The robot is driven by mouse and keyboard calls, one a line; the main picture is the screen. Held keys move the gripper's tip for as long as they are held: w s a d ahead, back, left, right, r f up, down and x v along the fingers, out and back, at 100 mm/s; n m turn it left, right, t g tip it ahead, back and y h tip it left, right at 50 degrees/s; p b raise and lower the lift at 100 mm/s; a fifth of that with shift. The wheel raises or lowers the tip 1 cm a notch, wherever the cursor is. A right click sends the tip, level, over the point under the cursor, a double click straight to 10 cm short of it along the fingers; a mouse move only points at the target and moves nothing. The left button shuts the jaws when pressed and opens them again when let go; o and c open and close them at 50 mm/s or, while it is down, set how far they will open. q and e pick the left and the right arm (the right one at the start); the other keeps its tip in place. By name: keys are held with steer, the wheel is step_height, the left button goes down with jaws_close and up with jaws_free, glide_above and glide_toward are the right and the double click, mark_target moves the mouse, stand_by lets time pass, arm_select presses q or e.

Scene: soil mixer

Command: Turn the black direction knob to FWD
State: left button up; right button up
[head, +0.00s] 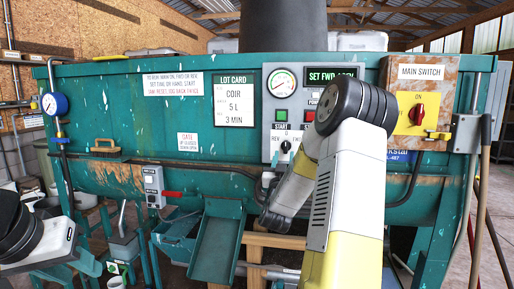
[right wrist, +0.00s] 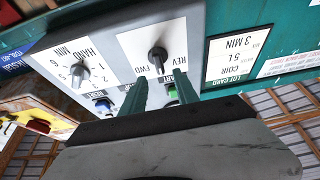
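The black direction knob (head: 286,146) sits on the grey control panel, between the REV and FWD labels and below a 0 mark. In the right wrist view the knob (right wrist: 157,58) shows upside down, its handle roughly upright between REV and FWD, seemingly toward 0. My right gripper (right wrist: 160,94) has its two dark green fingers apart with nothing between them. The fingertips are near the panel, just below the knob in that picture, over the button row. My left gripper is out of view; only part of that arm shows.
The panel carries a gauge (head: 282,83), a green START button (right wrist: 173,92), and a HAND MIN dial (right wrist: 79,73). A red main switch (head: 417,114) is at the right. A small grey box with a red lever (head: 172,194) and a green chute (head: 217,243) lie below.

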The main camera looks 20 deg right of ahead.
mark_target(286, 146)
steer(key=x, duration=0.6)
steer(key=shift+w+d, duration=0.15)
steer(key=shift+w, duration=0.1)
jaws_close()
